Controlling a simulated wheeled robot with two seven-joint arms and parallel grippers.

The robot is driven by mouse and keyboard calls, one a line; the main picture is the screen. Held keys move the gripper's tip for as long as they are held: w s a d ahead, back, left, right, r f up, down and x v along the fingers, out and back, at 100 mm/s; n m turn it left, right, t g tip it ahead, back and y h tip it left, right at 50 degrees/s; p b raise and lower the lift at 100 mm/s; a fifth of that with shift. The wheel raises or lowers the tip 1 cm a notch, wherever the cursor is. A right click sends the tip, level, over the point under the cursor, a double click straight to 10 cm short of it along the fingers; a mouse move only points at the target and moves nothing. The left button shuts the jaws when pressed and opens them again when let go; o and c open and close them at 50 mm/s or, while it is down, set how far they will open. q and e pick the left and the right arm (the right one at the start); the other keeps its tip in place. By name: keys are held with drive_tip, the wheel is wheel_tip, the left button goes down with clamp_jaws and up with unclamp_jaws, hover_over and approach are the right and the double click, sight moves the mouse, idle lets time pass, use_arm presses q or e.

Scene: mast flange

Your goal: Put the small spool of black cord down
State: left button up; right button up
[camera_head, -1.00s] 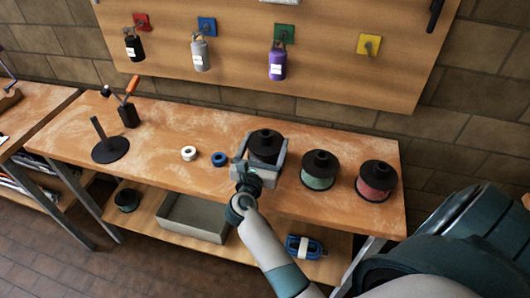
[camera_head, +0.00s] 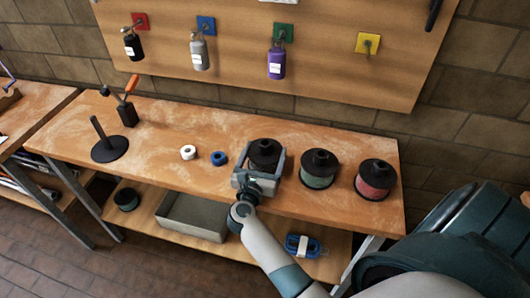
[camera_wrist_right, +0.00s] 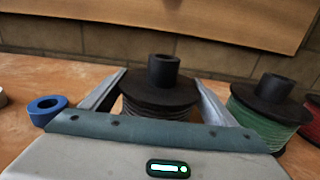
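The small spool of black cord (camera_head: 264,152) stands upright between the fingers of my right gripper (camera_head: 262,158), at the level of the workbench top. In the right wrist view the black spool (camera_wrist_right: 160,95) has one finger against each side, and the right gripper (camera_wrist_right: 160,88) is shut on it. Its base is hidden by the gripper, so I cannot tell for certain whether it touches the wood. The workbench (camera_head: 210,127) has bare wood left of the tape rolls. My left gripper is not in view.
A green spool (camera_head: 319,170) stands close to the right, with a red spool (camera_head: 375,181) beyond it. A blue tape roll (camera_head: 219,158) and a white one (camera_head: 188,152) lie to the left. A black stand (camera_head: 110,149) and a clamp (camera_head: 126,113) are farther left.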

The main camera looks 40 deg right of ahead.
sight(260, 167)
drive_tip(key=o, duration=0.4)
drive_tip(key=shift+r, duration=0.15)
drive_tip(key=shift+s+a, duration=0.15)
drive_tip(key=shift+a, duration=0.05)
drive_tip(key=b+v, duration=0.2)
drive_tip(key=v, duration=0.3)
drive_tip(key=shift+s+a, duration=0.25)
drive_tip(key=shift+s+a+b, duration=0.3)
drive_tip(key=shift+s+a, duration=0.15)
drive_tip(key=shift+a, duration=0.1)
